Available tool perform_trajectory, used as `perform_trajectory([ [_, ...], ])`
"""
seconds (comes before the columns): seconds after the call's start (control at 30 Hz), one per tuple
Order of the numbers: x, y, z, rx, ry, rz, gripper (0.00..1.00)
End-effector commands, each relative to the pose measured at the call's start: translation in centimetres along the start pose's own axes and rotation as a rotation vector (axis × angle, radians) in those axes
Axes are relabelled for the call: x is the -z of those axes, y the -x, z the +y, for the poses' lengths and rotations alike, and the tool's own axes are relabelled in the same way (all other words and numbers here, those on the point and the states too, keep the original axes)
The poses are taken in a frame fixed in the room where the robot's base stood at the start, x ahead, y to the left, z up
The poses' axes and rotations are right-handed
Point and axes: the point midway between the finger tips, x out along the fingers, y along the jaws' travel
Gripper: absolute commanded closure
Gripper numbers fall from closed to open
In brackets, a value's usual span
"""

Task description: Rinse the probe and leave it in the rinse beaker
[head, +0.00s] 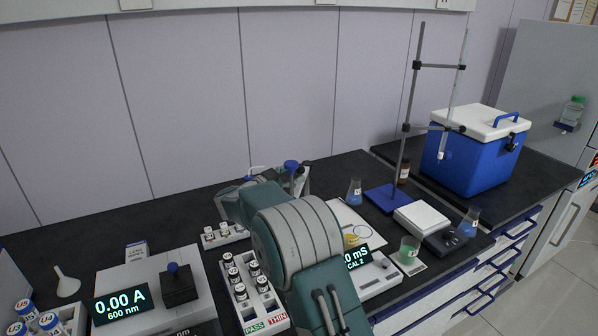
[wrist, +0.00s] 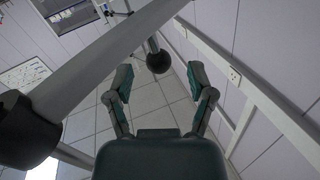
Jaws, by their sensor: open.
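My gripper (wrist: 159,68) is open in the wrist view, its two fingers apart. A black ball-shaped end (wrist: 158,61) of a rod shows between the fingertips; I cannot tell how far beyond them it is. In the head view my arm hides most of the gripper. A blue-topped piece (head: 291,164) shows just behind my arm; I cannot tell whether it is the probe. A beaker with green liquid (head: 409,250) stands right of the meter display (head: 355,258), which reads mS and CAL 2. I cannot tell which vessel is the rinse beaker.
A tall stand (head: 411,95) on a blue base holds a thin tube. Blue-liquid flasks (head: 354,192) (head: 468,222) and a blue cooler (head: 466,160) stand rightward. A vial rack (head: 262,307) is close to my arm. A grey bar (wrist: 110,60) crosses the wrist view near the left finger.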

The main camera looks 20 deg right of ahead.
Motion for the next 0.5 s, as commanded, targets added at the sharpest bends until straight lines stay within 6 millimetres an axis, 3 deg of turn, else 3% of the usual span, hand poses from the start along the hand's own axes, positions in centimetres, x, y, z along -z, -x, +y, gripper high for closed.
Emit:
perform_trajectory([
  [0.3, -0.1, 6.7, -0.1, 0.004, 0.001, 0.000, 0.30],
  [0.5, 0.0, 8.7, -0.1, 0.001, -0.001, 0.001, 0.30],
])
